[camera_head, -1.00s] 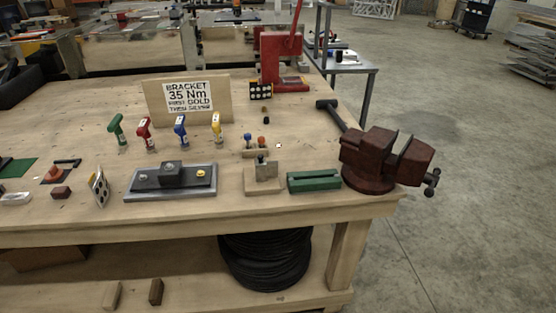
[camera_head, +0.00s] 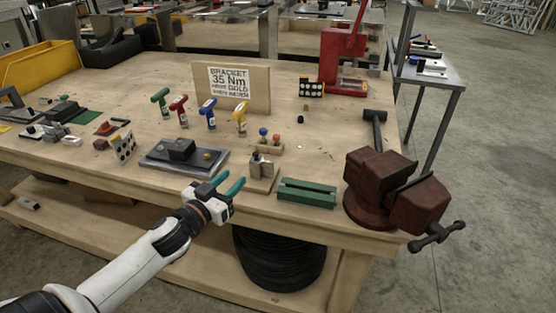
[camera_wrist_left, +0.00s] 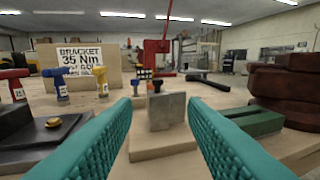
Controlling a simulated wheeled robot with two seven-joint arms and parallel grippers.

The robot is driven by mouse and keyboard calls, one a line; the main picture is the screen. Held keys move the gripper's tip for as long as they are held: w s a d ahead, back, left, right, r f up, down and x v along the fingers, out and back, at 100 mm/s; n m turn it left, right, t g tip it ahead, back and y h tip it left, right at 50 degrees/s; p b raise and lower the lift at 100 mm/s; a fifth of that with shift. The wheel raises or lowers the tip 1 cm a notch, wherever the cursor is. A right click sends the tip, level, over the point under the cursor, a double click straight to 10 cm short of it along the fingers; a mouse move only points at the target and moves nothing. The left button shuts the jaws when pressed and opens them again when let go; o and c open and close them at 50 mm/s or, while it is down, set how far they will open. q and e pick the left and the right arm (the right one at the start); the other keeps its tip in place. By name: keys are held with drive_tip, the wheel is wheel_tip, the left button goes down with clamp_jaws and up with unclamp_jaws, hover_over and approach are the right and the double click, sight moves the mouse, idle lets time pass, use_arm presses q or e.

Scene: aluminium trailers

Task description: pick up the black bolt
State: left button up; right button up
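A small dark bolt-like piece, seemingly the black bolt (camera_head: 256,156), stands upright at the grey metal block on a wooden base (camera_head: 262,183), near the bench's front. In the left wrist view a dark head (camera_wrist_left: 155,86) shows above the grey block (camera_wrist_left: 167,111); its lower part is hidden. My left gripper (camera_head: 231,181) reaches in from the lower left, its teal fingers spread and empty, just in front and left of that base. In the left wrist view the block lies beyond and between the fingertips. My right gripper is not in view.
A black bracket plate (camera_head: 183,158) lies left of the gripper. A green block (camera_head: 307,193) and a red-brown vise (camera_head: 382,185) stand to the right. Coloured T-handled tools (camera_head: 209,113) and a sign (camera_head: 231,88) stand behind. A small black cylinder (camera_head: 300,119) sits farther back.

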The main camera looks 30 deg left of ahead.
sight(254, 156)
use_arm(q)
drive_tip(key=w, duration=0.4)
drive_tip(key=w+p, duration=0.1)
drive_tip(key=w, duration=0.1)
drive_tip(key=shift+w+a+r, duration=0.15)
drive_tip(key=shift+a+r, duration=0.05)
drive_tip(key=shift+r, duration=0.05)
drive_tip(key=shift+w, duration=0.7)
drive_tip(key=w+p, duration=0.1)
drive_tip(key=w, duration=0.3)
drive_tip(key=shift+w+f, duration=0.15)
drive_tip(key=shift+w, duration=0.05)
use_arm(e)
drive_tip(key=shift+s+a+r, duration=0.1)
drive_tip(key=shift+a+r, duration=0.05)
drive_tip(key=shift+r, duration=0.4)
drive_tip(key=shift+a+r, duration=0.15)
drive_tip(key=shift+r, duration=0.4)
use_arm(q)
clamp_jaws()
